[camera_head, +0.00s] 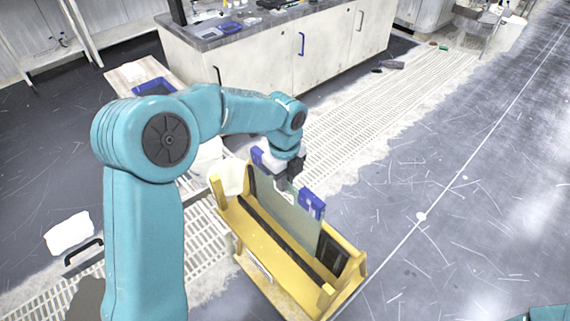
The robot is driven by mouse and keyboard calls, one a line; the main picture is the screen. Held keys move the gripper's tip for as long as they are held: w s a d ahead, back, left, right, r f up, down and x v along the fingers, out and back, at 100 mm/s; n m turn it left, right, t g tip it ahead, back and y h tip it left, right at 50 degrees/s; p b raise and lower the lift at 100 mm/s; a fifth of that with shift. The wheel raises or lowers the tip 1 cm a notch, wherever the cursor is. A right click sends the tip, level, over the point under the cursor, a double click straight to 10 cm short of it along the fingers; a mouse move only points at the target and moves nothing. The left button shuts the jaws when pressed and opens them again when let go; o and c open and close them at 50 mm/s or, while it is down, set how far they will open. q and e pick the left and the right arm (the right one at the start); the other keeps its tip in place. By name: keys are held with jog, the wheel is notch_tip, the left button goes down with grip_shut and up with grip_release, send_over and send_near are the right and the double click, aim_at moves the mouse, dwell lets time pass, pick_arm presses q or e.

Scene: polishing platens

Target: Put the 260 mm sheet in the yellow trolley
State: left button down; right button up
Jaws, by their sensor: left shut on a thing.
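The yellow trolley (262,243) stands on the floor in the lower middle of the head view, an open frame with dark slots along its length. A grey-green sheet (285,212) with blue corner pieces stands upright in the trolley's frame. Its lower edge is hidden behind the trolley's yellow side, so I cannot tell whether it rests on the bottom. My left gripper (286,180) is shut on the sheet's top edge, with the wrist above it. My right gripper is out of view; only a teal bit of my right arm shows at the bottom right corner.
A long cabinet (272,62) with a grey worktop stands at the back. Pale grating (365,112) runs across the floor behind the trolley. A blue tray (154,86) lies at the left, behind my arm.

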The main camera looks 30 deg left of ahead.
pick_arm(q)
jog(key=shift+f, duration=2.8)
jog(key=shift+w+f, duration=0.1)
jog(key=shift+f, duration=0.05)
jog(key=c, duration=1.2)
grip_release()
jog(key=shift+o, duration=0.3)
notch_tip(320, 180, up, 12)
send_over(285, 194)
jog(key=shift+w+a+p, duration=0.2)
jog(key=shift+w+p, duration=0.1)
